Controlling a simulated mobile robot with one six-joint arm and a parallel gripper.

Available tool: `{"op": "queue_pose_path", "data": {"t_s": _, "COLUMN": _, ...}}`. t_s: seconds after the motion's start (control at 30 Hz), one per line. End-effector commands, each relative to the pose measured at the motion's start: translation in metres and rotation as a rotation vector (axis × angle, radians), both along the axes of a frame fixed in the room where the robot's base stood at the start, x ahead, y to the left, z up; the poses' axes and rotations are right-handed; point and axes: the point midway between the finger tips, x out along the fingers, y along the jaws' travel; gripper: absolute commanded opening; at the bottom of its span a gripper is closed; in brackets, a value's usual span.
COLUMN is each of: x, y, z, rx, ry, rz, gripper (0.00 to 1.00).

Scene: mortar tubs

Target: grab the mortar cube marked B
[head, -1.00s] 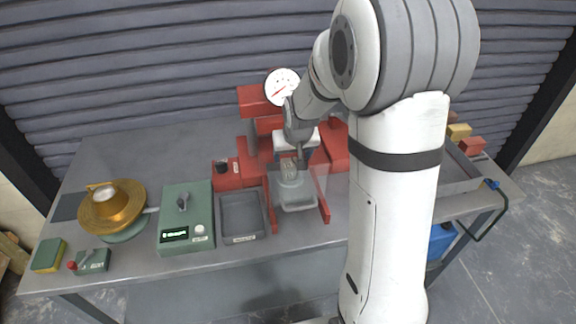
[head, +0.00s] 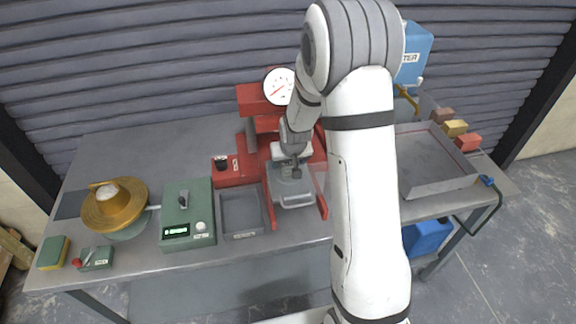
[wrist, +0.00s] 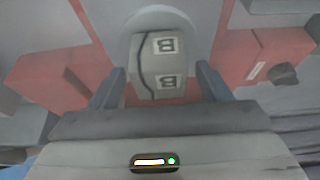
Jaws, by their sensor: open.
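In the wrist view the grey mortar cube (wrist: 145,79) shows two B labels and a dark jagged crack down one side. It sits on the pale round plate (wrist: 160,17) of the red press (head: 262,128). My gripper (wrist: 162,85) is open, with one dark finger on each side of the cube and a gap showing on both sides. In the head view my gripper (head: 296,172) points down in the press's front opening, and I cannot make out the cube there.
Red press parts flank the gripper closely. A larger grey tray (head: 440,188) and several coloured blocks (head: 456,128) are right. A blue tank (head: 415,50) stands behind.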

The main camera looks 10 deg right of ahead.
Motion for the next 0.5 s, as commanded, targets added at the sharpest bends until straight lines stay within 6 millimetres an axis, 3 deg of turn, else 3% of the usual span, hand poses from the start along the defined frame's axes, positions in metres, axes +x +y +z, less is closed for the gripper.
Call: {"op": "queue_pose_path", "data": {"t_s": 0.5, "x": -0.0001, "y": 0.0007, "z": 0.0004, "rx": 0.000, "ry": 0.000, "rz": 0.001, "gripper": 0.31}}
